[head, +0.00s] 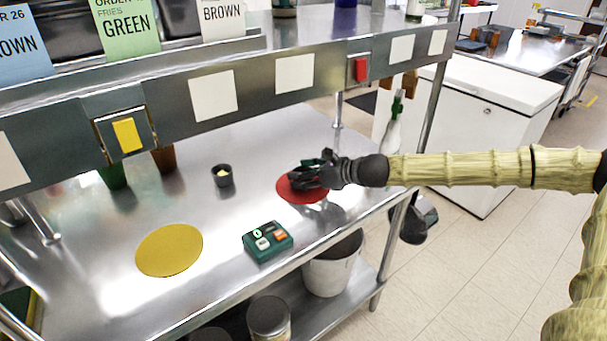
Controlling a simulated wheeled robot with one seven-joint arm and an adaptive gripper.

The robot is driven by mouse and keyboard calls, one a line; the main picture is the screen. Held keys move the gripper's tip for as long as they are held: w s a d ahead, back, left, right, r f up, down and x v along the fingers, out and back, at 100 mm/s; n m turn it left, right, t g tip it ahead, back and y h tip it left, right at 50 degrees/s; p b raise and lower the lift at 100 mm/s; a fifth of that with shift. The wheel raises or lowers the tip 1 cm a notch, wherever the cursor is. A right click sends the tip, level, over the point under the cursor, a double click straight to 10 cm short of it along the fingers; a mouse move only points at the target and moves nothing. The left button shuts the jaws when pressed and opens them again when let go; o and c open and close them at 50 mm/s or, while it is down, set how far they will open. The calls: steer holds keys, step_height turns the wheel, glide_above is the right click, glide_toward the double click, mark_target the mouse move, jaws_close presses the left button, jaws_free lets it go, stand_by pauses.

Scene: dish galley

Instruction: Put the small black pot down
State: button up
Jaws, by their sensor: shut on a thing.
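My gripper (308,176) reaches in from the right over the red round mat (291,196) on the steel counter. It is shut on a small dark thing, which I take to be the small black pot. The black fingers hide most of it, and its outline blends with them. I cannot tell whether its base touches the mat or is a little above it.
A yellow round mat (169,250) lies bare at front left. A green box with buttons (268,241) sits near the front edge. Green (113,177) and brown (164,159) cups stand at the back left. An overhead shelf rail (250,88) and an upright post (338,110) are close behind.

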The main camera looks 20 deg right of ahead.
steer(key=o, duration=1)
steer(key=shift+o, duration=0.2)
steer(key=shift+s+d+r, duration=0.25)
steer(key=shift+d, duration=0.1)
steer(key=shift+p+v, duration=0.85)
steer(key=shift+v, duration=2)
steer(key=shift+p+v, duration=1)
steer(key=shift+v, duration=1.2)
steer(key=shift+s+d+r, duration=0.15)
steer(key=shift+s+d, duration=0.15)
steer(key=shift+s, duration=0.05)
